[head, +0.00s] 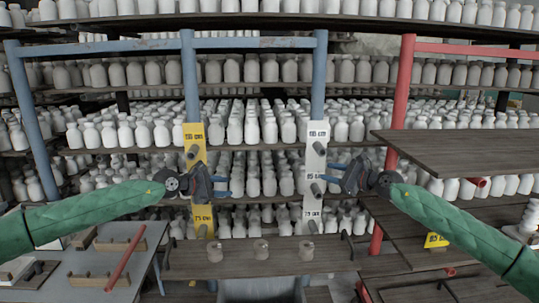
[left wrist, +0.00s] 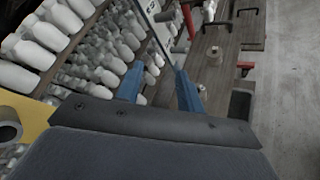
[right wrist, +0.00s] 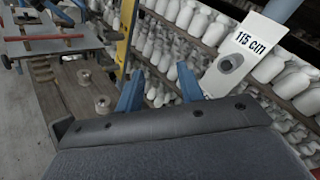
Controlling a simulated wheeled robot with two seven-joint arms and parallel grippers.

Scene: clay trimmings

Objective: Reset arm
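My left gripper (head: 223,187) is held up in front of the yellow marked post (head: 197,160), pointing right. Its two blue fingers stand apart in the left wrist view (left wrist: 160,88), with nothing gripped between them. My right gripper (head: 327,178) is held up near the white marked post (head: 316,165), pointing left. Its blue fingers are also apart and empty in the right wrist view (right wrist: 160,88). Both green-sleeved arms reach in from the sides, and the grippers face each other across a gap.
A grey table (head: 75,275) with a red rod (head: 125,258) is at left. Wooden shelves (head: 460,152) stand at right beside a red post (head: 399,100). Racks of white bottles fill the back.

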